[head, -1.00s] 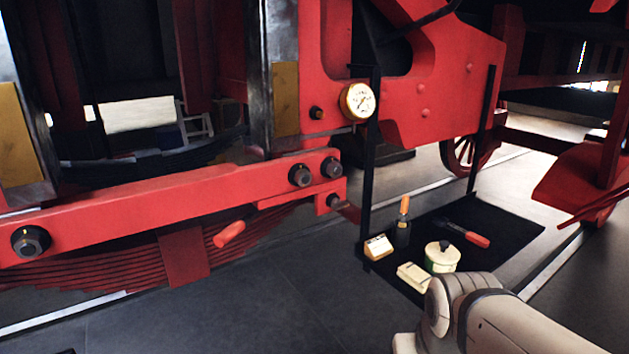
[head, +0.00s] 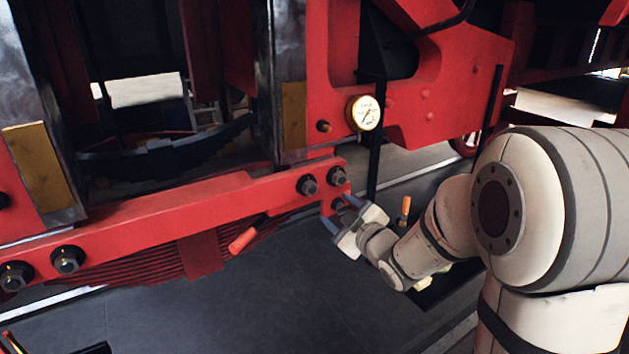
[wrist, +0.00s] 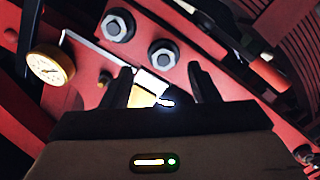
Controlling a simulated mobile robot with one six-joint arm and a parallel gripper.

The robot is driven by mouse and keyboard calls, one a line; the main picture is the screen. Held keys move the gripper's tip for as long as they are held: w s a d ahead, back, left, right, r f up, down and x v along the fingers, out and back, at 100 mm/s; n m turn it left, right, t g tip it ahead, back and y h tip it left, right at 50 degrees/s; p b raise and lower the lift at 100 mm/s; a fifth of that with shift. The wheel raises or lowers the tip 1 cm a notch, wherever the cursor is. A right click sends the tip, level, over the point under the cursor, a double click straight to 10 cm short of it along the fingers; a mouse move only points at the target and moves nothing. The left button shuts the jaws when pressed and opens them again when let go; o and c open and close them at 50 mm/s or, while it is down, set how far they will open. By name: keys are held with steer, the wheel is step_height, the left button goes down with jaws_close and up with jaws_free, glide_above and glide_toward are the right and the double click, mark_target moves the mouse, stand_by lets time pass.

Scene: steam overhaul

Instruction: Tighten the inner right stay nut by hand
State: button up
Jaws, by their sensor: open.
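The red stay bar (head: 185,213) runs across the front of the frame. Two dark hex nuts sit side by side at its right end: the inner right stay nut (head: 307,185) and the outer one (head: 337,176). The wrist view is turned over; there the inner nut (wrist: 163,54) appears right of the outer nut (wrist: 118,25). My gripper (head: 340,213) is near the bar's right end, below and right of the inner nut. In the wrist view my gripper (wrist: 160,82) is open and empty. Its fingers touch neither nut, and the inner nut shows beyond the gap between their tips.
A pressure gauge (head: 364,113) and a small bolt (head: 323,126) project above the bar's end. An orange handle (head: 243,240) sticks out below the bar. Two more nuts (head: 67,259) are at the bar's left end. My arm covers most of the black mat (head: 428,292).

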mark_target(313, 190)
steer(key=shift+n+y, duration=0.5)
steer(key=shift+y, duration=0.2)
steer(key=p+x, duration=0.1)
steer(key=x, duration=0.1)
steer(key=p+x, duration=0.1)
steer(key=x, duration=0.2)
steer(key=a+r+p+x, duration=0.1)
steer(key=x, duration=0.2)
steer(key=shift+s+a, duration=0.1)
steer(key=shift+a, duration=0.05)
